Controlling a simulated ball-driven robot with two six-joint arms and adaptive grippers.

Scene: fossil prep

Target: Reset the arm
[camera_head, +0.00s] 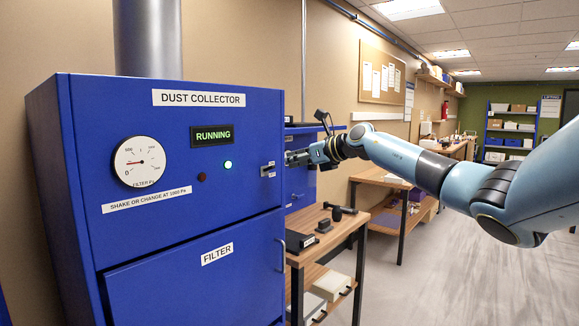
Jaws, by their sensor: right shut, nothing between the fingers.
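My right arm comes in from the right edge, light blue with black joints. My left gripper is not in view.
The filter door (190,280) is closed, with a handle (281,255) at its right. A wooden bench (325,240) with small black items stands right of the collector. Further benches (385,180) line the wall. The grey floor (440,280) at the right is clear.

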